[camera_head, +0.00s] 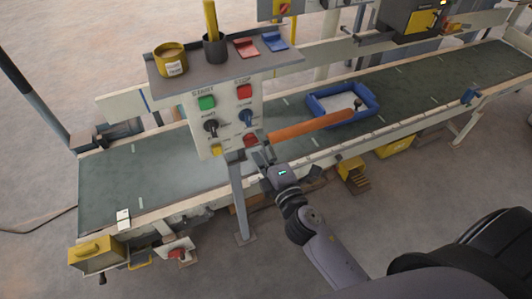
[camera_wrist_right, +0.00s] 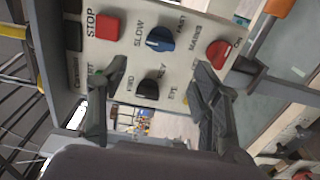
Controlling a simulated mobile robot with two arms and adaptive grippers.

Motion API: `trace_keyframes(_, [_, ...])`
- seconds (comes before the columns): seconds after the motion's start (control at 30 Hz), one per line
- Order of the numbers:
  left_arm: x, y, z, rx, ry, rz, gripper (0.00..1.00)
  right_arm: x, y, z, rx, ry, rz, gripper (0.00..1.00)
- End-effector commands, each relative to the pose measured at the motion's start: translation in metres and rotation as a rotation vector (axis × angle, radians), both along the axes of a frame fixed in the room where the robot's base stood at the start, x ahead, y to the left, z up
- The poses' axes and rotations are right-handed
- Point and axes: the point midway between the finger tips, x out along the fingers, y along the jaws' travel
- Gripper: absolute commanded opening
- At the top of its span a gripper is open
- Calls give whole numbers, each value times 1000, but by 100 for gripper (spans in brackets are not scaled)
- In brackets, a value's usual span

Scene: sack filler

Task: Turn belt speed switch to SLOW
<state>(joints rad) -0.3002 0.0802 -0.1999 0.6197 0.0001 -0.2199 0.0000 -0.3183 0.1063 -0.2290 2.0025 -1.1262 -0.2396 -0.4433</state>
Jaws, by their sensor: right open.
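The belt speed switch is a blue knob (camera_head: 247,115) on the pale control panel (camera_head: 229,117). It also shows in the right wrist view (camera_wrist_right: 160,39), between the SLOW and FAST labels. I cannot tell surely where it points. My right gripper (camera_head: 261,157) is open and empty, low in front of the panel's lower right part. In the wrist view its two fingers (camera_wrist_right: 157,85) stand apart, with the black knob (camera_wrist_right: 147,89) seen between them and the blue knob above. No contact with the blue knob shows. My left gripper is not in view.
Beside the blue knob are a red STOP button (camera_wrist_right: 107,26) and a red MAINS switch (camera_wrist_right: 218,53). An orange bar (camera_head: 312,128) juts right from near the panel. A shelf (camera_head: 220,68) with cups overhangs it. Behind runs the green belt (camera_head: 130,175) with a blue tray (camera_head: 322,119).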

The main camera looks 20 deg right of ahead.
Motion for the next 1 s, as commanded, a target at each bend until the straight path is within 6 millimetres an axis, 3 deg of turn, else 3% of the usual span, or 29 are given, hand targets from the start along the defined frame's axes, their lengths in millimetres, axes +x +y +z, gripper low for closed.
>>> trace_keyframes(0.23, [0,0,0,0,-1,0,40,-24,-1,0,1,0,-1,58])
trace_keyframes(0.83, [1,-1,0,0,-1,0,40,-26,-1,-2,2,3,0,58])
trace_keyframes(0.93, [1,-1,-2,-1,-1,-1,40,-25,0,-22,29,41,1,58])
trace_keyframes(1.0, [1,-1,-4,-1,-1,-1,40,-26,0,-53,76,101,1,58])
